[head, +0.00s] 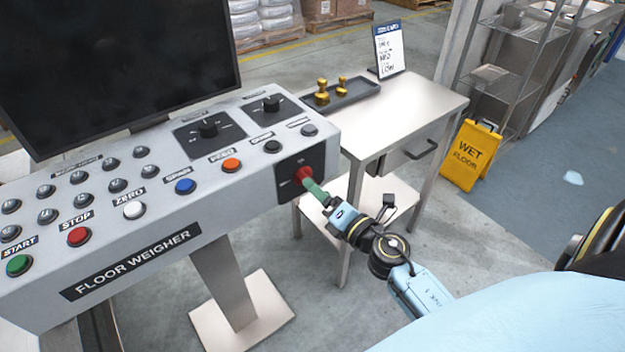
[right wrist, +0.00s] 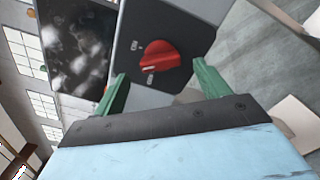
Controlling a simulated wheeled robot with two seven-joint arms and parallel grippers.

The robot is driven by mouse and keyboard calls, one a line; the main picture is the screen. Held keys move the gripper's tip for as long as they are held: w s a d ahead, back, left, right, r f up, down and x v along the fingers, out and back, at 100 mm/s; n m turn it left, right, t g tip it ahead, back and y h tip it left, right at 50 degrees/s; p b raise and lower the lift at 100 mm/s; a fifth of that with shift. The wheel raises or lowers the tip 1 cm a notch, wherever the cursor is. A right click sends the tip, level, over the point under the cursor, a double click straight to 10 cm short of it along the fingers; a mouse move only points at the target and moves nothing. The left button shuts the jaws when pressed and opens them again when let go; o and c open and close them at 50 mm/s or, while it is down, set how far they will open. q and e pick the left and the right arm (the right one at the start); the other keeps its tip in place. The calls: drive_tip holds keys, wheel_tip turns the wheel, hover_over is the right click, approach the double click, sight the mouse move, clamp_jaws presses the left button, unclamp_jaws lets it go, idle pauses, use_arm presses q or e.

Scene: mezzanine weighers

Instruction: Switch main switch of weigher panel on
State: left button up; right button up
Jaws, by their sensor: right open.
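The weigher panel (head: 130,225) is a grey sloped console labelled FLOOR WEIGHER. Its main switch is a red rotary knob (head: 303,174) on a black plate at the panel's right end. The red knob also shows in the right wrist view (right wrist: 159,56), with small white markings beside it, too blurred to read surely. My right gripper (head: 314,187) is at the knob in the head view and hides part of it. In the right wrist view its green fingers (right wrist: 158,82) are open, one on each side below the knob, with no contact visible. My left gripper is not in view.
A steel side table (head: 405,112) stands right of the panel, holding a dark tray (head: 345,95) with brass weights and an upright sign (head: 389,48). A yellow wet floor sign (head: 472,155) stands farther right. A dark screen (head: 110,60) rises behind the panel's buttons.

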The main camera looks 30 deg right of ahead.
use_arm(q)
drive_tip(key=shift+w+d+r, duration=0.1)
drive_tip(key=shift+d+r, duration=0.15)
use_arm(e)
drive_tip(key=w, duration=0.4)
drive_tip(key=shift+a, duration=0.15)
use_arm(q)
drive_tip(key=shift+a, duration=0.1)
use_arm(e)
drive_tip(key=shift+s, duration=0.1)
drive_tip(key=shift+c, duration=0.3)
drive_tip(key=c, duration=0.9)
